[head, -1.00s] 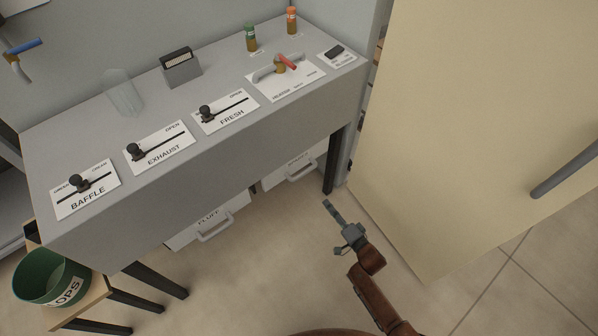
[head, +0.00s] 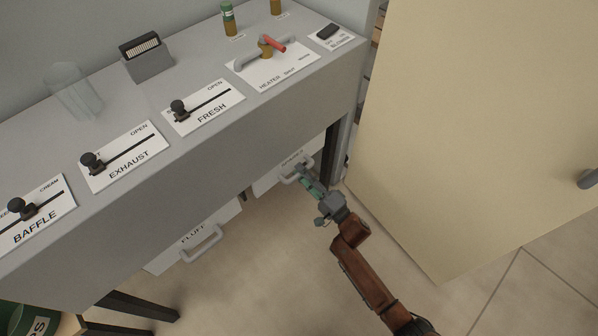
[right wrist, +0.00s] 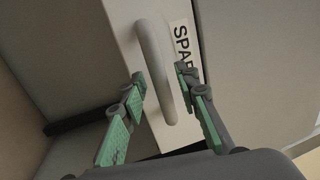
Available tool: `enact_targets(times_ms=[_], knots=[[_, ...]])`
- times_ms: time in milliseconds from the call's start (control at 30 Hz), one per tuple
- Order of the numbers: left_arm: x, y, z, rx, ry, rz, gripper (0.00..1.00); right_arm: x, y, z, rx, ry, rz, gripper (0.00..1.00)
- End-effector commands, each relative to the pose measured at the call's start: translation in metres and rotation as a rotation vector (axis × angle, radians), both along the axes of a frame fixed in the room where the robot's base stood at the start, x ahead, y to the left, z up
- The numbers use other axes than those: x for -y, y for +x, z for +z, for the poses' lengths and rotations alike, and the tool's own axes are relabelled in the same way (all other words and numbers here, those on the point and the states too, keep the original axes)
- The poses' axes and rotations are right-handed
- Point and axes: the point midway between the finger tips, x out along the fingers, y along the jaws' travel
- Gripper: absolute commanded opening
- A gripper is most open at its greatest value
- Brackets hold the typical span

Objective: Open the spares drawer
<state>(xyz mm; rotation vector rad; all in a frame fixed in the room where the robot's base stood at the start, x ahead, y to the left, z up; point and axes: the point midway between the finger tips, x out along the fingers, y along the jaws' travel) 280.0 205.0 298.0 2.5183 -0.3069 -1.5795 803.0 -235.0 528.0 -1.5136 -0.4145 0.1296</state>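The spares drawer (head: 268,183) is under the right part of the grey console, with a pale front and a grey bar handle (head: 290,177). In the right wrist view its label reads "SPA" (right wrist: 182,42) and the handle (right wrist: 156,70) runs lengthwise up the drawer front. My right gripper (head: 306,178) is at the handle in the head view. In the right wrist view its green-padded fingers (right wrist: 157,88) are apart, one on each side of the handle's lower end, with gaps showing. The drawer looks shut or nearly so. My left gripper is not in view.
The fluff drawer (head: 166,262) is to the left, with its own handle (head: 203,243). A dark table leg (head: 331,158) stands close right of the spares drawer. A large cream panel (head: 470,120) fills the right side. The floor in front is clear.

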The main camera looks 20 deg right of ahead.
Motion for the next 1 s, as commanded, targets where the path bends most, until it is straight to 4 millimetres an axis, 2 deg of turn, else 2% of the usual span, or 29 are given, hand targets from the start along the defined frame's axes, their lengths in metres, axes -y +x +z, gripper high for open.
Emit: enact_targets(times_ms=[333,767,1000], knots=[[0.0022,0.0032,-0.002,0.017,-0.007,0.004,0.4,-0.0015,0.0043,0.0016,0.0,-0.001,-0.001,0.29],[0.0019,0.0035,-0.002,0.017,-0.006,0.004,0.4,-0.0015,0.0041,0.001,0.0,-0.001,-0.001,0.0],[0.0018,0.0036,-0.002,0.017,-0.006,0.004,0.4,-0.0015,0.0041,0.0008,-0.001,-0.001,-0.001,0.0]])
